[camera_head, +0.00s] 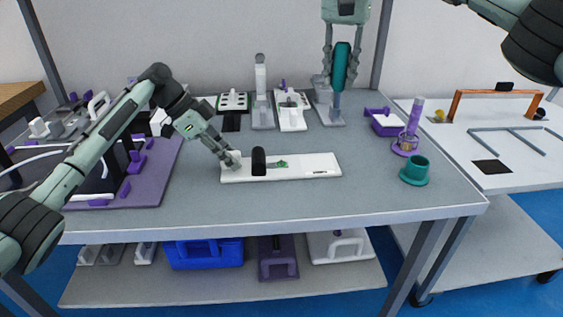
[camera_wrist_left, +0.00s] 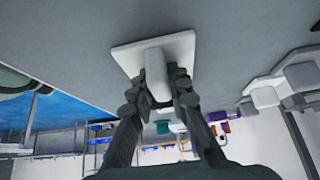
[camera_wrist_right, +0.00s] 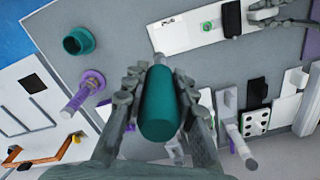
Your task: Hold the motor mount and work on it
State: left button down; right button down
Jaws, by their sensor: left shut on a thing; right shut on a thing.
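My right gripper (camera_head: 341,68) is shut on a teal-handled tool, likely a screwdriver (camera_wrist_right: 158,108), held upright above the table behind the plate. Its lower end overlaps a grey fixture in the head view, so contact is unclear.
A teal cup-like holder (camera_head: 415,174) and a purple stand with a rod (camera_head: 406,145) are at the right. Several fixtures, including a white one (camera_head: 291,118), line the back. A purple board (camera_head: 155,185) is at the left. The table front is clear.

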pick_arm(q)
jog(key=shift+f, duration=0.1)
jog(key=c, duration=1.4)
grip_release()
jog(key=shift+o, duration=0.2)
jog(key=shift+a, duration=0.1)
